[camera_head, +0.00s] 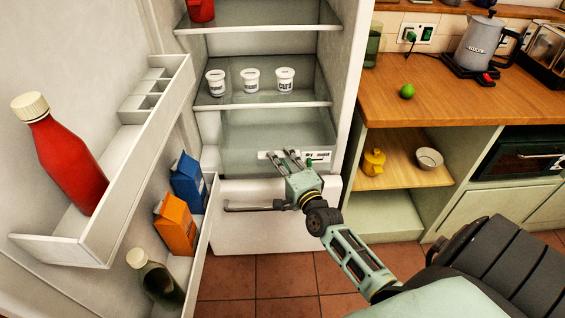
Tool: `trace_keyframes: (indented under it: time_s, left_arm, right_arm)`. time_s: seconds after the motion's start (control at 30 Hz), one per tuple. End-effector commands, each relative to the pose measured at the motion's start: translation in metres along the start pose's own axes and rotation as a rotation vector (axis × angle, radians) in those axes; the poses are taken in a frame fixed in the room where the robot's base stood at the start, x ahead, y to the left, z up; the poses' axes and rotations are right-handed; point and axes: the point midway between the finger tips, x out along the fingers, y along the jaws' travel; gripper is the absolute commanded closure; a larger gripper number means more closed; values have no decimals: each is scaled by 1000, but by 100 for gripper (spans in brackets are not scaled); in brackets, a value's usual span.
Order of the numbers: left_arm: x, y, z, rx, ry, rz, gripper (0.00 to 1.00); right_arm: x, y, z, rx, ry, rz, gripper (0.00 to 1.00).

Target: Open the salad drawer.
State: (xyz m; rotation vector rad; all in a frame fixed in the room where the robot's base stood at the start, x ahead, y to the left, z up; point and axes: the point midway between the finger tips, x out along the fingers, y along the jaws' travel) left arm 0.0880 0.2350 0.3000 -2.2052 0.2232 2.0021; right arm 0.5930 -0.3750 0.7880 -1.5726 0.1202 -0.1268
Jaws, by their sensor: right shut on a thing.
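The salad drawer (237,162) is the clear greenish bin at the bottom of the open fridge, under the lowest shelf. A pale strip with dark marks runs along its front as its handle (266,154). My right gripper (288,157) reaches in from the lower right and is shut on this handle. Its fingers and wrist cover part of the drawer's front. How far out the drawer stands is hard to tell. My left gripper is not in view.
White tubs (250,80) stand on the shelf above. The open fridge door at left holds a red bottle (70,160), a blue carton (188,185), an orange carton (175,226) and a dark bottle (158,281). A white lower drawer front (265,235) with a bar handle is below. A wooden counter (460,95) is at right.

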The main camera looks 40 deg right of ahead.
Motion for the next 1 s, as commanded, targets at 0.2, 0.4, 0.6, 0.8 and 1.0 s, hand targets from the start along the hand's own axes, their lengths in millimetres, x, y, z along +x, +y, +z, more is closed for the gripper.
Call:
trace_keyframes:
  time_s: [0.2, 0.4, 0.6, 0.8, 1.0]
  left_arm:
    - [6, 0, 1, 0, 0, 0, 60]
    - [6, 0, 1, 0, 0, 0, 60]
    - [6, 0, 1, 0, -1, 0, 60]
    - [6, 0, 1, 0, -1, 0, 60]
    - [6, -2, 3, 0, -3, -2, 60]
  right_arm:
    - [12, 7, -5, 12, -2, 14, 100]
    - [11, 8, -5, 12, -2, 16, 80]
    - [12, 6, -5, 8, -1, 12, 72]
    - [13, 3, -5, 6, -1, 6, 72]
    - [8, 2, -5, 5, -1, 4, 72]
